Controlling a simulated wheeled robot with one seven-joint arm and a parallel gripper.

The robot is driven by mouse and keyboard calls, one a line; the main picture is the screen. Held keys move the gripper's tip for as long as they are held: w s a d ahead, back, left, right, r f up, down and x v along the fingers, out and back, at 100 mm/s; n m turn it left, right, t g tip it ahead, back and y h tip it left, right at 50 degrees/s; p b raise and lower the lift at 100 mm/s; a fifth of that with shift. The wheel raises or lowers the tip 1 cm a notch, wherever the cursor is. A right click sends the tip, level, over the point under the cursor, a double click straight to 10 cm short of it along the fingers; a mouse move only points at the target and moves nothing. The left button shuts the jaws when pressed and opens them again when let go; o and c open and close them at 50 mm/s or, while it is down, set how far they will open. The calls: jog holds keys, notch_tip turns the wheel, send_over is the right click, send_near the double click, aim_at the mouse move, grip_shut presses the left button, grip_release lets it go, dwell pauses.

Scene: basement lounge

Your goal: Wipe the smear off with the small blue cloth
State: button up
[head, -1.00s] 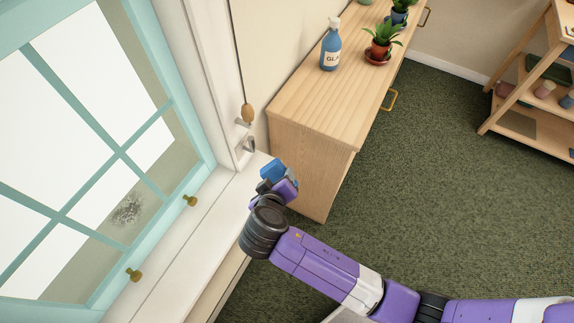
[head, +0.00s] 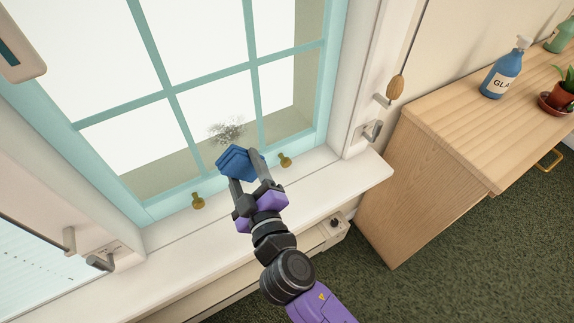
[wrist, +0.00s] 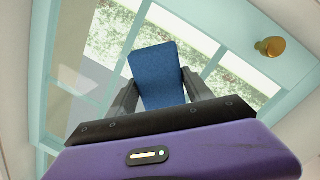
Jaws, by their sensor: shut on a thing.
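The smear (head: 227,130) is a dark grey smudge on a lower pane of the teal-framed window (head: 168,93) in the head view. My gripper (head: 243,172) is shut on the small blue cloth (head: 238,160), which is folded into a pad. The cloth is just below the smear in the head view, with a small gap between them in the picture; I cannot tell whether it touches the glass. In the wrist view the cloth (wrist: 158,75) sits between the two grey fingers. The smear cannot be made out there.
Brass knobs (head: 198,200) and (head: 285,160) stand on the lower window frame beside my gripper. A white sill (head: 330,185) runs below. A wooden cabinet (head: 440,150) at right bears a blue bottle (head: 505,70) and a potted plant (head: 563,95). A cord with a wooden pull (head: 396,87) hangs nearby.

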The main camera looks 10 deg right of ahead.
aim_at(218, 169)
jog(key=shift+w+a+r+n+y, duration=0.1)
jog(key=shift+w+a+n+y, duration=0.25)
jog(key=shift+a, duration=0.55)
jog(key=shift+a+r+n+y, duration=0.1)
jog(key=shift+a+n+y, duration=0.1)
jog(key=shift+a+y, duration=0.55)
jog(key=shift+w+a+n+y, duration=0.2)
jog(key=shift+a+n, duration=0.05)
jog(key=shift+a, duration=0.85)
jog(key=shift+p+x, duration=0.3)
jog(key=shift+x, duration=0.7)
jog(key=shift+x, duration=0.9)
jog(key=shift+f, duration=0.1)
